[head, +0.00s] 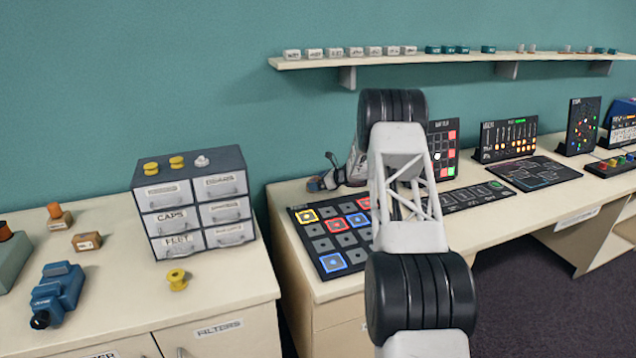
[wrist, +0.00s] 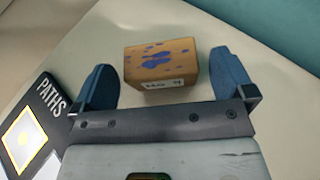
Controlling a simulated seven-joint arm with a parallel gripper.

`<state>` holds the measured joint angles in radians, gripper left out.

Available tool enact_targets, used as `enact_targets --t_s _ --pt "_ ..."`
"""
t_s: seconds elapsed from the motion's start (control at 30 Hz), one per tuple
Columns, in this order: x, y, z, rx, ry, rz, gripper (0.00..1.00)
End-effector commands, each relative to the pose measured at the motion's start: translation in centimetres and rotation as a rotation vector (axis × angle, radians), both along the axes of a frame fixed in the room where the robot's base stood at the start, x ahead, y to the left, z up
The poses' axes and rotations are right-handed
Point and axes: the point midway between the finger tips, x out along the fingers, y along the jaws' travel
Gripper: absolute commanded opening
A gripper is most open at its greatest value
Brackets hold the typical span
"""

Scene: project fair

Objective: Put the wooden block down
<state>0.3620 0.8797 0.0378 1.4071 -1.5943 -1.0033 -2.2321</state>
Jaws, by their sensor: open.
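The wooden block (wrist: 161,63) is a brown block with blue stains on top and a small printed label on its near side. In the wrist view it appears to rest on the cream desk top, beside the PATHS board (wrist: 30,125). My gripper (wrist: 160,62) is open, with one blue finger on each side of the block and a gap visible at both sides. In the head view my gripper (head: 323,180) is low over the back left of the right-hand desk (head: 285,194). I cannot make out the block clearly there.
A button board (head: 330,243) with coloured squares lies in front of my gripper. A drawer cabinet (head: 190,200) stands on the left counter, with other small blocks (head: 87,241) and a blue device (head: 57,294). A shelf (head: 430,59) runs along the wall above.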

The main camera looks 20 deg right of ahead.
Motion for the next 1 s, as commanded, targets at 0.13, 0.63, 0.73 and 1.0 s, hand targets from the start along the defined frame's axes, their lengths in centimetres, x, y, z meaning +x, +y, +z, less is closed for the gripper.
enact_targets --t_s 0.13,0.63,0.73,1.0 --pt "0.0 0.0 0.3 0.0 0.0 0.0 1.0" --pt "-3.5 -3.6 2.4 -0.001 -0.001 -0.002 1.0" --pt "-4.6 -4.7 3.0 0.0 0.0 -0.001 1.0" --pt "-6.9 -7.0 4.4 0.0 0.0 -0.001 1.0"
